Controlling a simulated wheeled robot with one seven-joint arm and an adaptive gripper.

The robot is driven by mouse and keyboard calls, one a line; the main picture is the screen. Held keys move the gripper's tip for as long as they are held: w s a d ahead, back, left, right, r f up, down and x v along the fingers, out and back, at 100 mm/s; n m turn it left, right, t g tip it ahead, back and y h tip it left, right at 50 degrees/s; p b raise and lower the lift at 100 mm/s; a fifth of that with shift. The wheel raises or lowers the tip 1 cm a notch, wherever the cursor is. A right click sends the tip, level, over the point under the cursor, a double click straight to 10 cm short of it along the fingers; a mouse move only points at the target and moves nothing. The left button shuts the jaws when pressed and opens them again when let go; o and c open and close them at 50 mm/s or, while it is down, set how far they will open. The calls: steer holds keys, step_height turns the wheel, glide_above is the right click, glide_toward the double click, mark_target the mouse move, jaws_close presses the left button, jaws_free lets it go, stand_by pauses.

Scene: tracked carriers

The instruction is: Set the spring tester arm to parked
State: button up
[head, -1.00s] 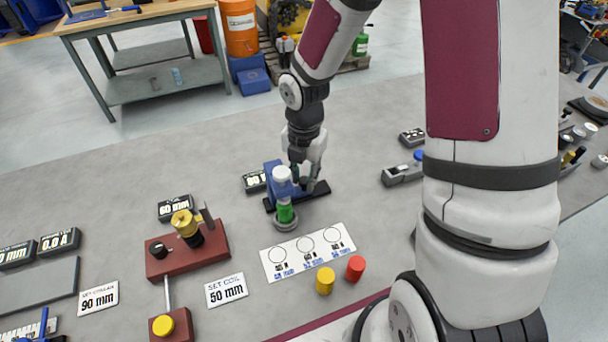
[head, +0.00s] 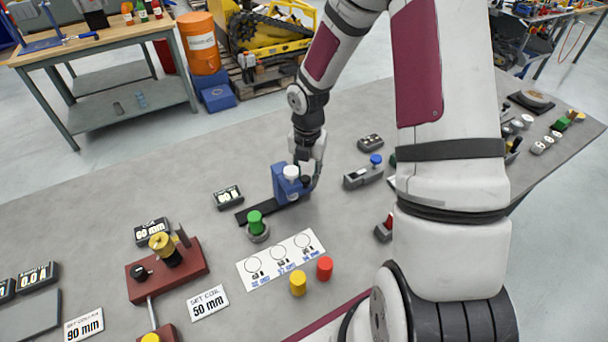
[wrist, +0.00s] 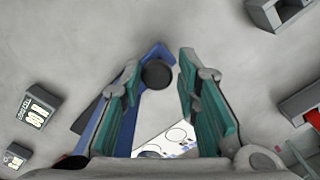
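The spring tester has a blue arm (head: 280,182) with a white cap (head: 291,172), at the right end of a dark rail (head: 258,214). A green cylinder (head: 255,222) stands on a round grey pad (head: 258,236) left of the arm, with nothing above it. My gripper (head: 312,172) is at the right side of the blue arm, pointing down. In the wrist view its teal fingers are spread, with a dark round knob (wrist: 158,74) between the tips and the blue arm (wrist: 112,112) along the left finger. Whether a finger touches the arm I cannot tell.
A white card with circles (head: 280,262) lies in front, with yellow (head: 298,283) and red (head: 324,268) cylinders beside it. A small black display (head: 228,197) stands left of the rail. A grey device with a blue knob (head: 363,178) is to the right. A dark red fixture (head: 167,270) stands left.

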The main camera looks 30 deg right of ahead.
steer(key=shift+o, duration=0.9)
steer(key=shift+d, duration=0.2)
steer(key=shift+a, duration=0.1)
step_height(320, 180, up, 12)
